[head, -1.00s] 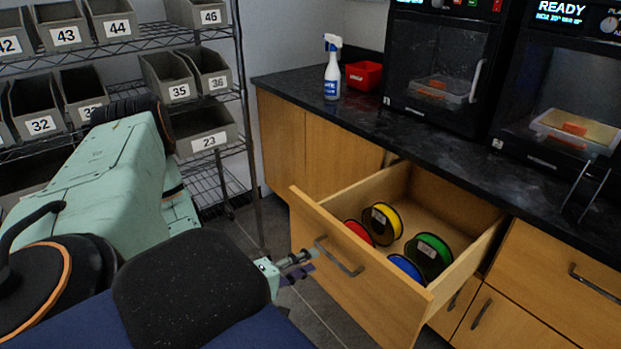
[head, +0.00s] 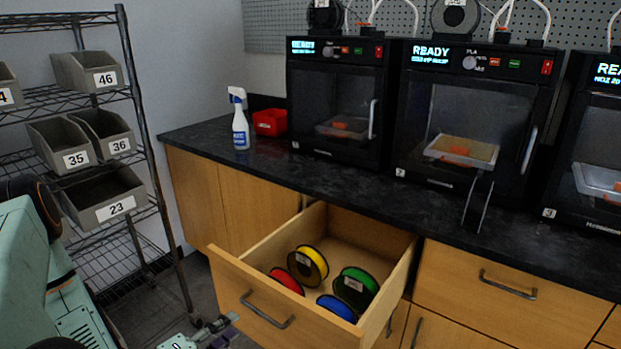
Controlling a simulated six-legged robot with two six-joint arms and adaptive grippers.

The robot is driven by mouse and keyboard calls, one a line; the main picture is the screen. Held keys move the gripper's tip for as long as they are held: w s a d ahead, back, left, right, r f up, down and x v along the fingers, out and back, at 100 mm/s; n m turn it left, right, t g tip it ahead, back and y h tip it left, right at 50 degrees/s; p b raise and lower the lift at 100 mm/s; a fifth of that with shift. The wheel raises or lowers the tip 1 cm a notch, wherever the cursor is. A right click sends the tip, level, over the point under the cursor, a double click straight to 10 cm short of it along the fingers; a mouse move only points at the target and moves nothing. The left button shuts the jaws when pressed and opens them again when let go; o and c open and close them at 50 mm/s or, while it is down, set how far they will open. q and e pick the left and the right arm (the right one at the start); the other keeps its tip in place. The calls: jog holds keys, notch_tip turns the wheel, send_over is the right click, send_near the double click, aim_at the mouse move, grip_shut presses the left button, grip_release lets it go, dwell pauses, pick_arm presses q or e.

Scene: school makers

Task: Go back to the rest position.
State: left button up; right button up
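My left arm (head: 45,285) comes in from the left edge. My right gripper is not in view.
The open wooden drawer (head: 228,270) juts out, holding yellow (head: 312,262), red (head: 285,281), green (head: 356,286) and blue (head: 338,307) spools. A wire shelf with grey bins (head: 108,195) stands left. The black counter (head: 350,190) carries printers, a spray bottle (head: 240,125) and a red bin (head: 269,122).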

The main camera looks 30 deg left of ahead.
pick_arm(q)
jog(key=s+d+f+m+g, duration=0.5)
jog(key=d+f+m+g, duration=0.25)
jog(key=f, duration=0.25)
jog(key=s+d+m+g+y, duration=0.1)
jog(key=s+d+m+g, duration=0.7)
jog(key=s, duration=0.4)
jog(key=shift+d+r+m, duration=0.4)
jog(key=shift+d+m, duration=0.25)
jog(key=shift+d, duration=0.2)
jog(key=shift+s, duration=0.1)
